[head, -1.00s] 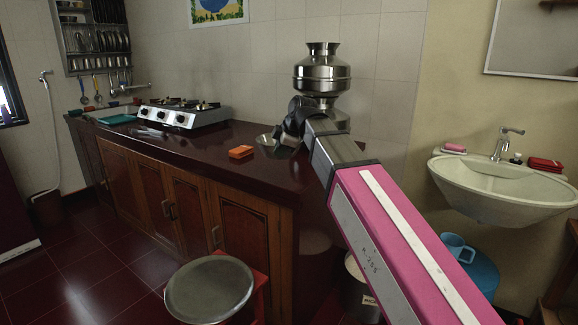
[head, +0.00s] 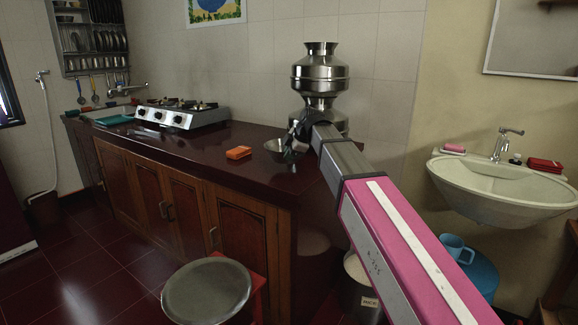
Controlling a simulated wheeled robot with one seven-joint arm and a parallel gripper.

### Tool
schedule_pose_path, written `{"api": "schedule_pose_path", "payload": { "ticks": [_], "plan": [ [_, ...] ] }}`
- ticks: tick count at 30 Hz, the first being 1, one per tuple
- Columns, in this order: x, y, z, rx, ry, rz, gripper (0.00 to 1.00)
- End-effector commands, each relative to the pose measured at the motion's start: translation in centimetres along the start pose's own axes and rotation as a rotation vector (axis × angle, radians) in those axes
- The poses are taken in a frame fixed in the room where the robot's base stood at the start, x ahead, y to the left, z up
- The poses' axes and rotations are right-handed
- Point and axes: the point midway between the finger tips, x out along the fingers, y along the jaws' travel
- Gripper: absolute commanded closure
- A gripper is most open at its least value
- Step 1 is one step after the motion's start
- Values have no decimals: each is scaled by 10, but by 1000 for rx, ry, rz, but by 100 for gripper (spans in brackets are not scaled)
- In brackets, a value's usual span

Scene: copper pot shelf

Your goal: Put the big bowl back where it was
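A metal bowl (head: 274,147) shows over the dark red counter near its front right part, partly hidden behind my gripper. My gripper (head: 291,152) points down at the bowl's right side, at or very near its rim. The fingers are small and dark here, so I cannot tell whether they are open or closed on the rim. I cannot tell whether the bowl rests on the counter or is held just above it.
Stacked shiny metal pots (head: 320,72) stand on the counter (head: 222,137) just behind my wrist. An orange block (head: 238,153) lies left of the bowl. A gas stove (head: 177,115) is farther left.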

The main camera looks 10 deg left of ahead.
Motion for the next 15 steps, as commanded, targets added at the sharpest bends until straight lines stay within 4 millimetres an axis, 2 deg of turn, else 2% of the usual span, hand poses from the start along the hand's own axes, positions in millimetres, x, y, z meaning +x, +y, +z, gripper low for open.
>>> {"api": "schedule_pose_path", "payload": {
  "ticks": [10,15],
  "plan": [
    [31,-16,13,1,0,-1,100],
    [34,-16,14,0,0,0,100]
  ]
}}
